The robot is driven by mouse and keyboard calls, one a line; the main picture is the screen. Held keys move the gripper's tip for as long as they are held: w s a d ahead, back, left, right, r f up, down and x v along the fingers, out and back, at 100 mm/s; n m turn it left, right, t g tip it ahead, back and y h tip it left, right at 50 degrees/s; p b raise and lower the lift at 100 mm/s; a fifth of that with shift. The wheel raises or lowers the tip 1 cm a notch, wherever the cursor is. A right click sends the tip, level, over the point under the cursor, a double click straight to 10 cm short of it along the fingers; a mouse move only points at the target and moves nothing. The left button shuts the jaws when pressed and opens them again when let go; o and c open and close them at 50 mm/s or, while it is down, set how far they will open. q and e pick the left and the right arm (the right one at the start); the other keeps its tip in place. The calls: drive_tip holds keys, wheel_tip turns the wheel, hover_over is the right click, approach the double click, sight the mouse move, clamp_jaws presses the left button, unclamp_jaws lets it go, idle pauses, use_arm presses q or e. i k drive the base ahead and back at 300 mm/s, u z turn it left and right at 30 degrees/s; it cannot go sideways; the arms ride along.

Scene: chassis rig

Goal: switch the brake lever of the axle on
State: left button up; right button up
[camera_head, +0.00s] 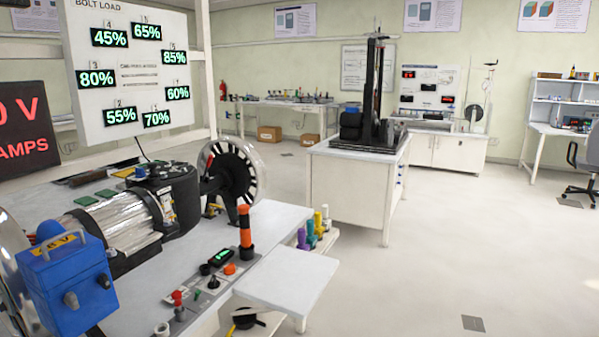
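A motor-and-axle rig stands on the white bench at the left, with a ribbed silver motor (125,227) and a black housing (178,190). A spoked black-and-white wheel disc (231,172) is at its far end. An upright orange-and-black handle-like post (245,228) stands at the bench's front edge; I cannot tell for sure whether it is the brake lever. Beside it is a control strip with a small black toggle (213,282), a red knob (177,297) and a green-lit display (221,256). Neither of my grippers is in view.
A blue box (70,277) sits at the near left of the bench. A white side shelf (287,278) juts out at the front right, with several coloured bottles behind it. A white cabinet (345,187) bears a black machine. The floor (450,255) at the right is clear.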

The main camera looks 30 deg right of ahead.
sight(207, 168)
drive_tip(key=z, duration=0.7)
drive_tip(key=i, duration=0.85)
drive_tip(key=u, duration=0.2)
drive_tip(key=k, duration=0.5)
drive_tip(key=z, duration=1.65)
drive_tip(key=i, duration=4.15)
drive_tip(key=u, duration=0.4)
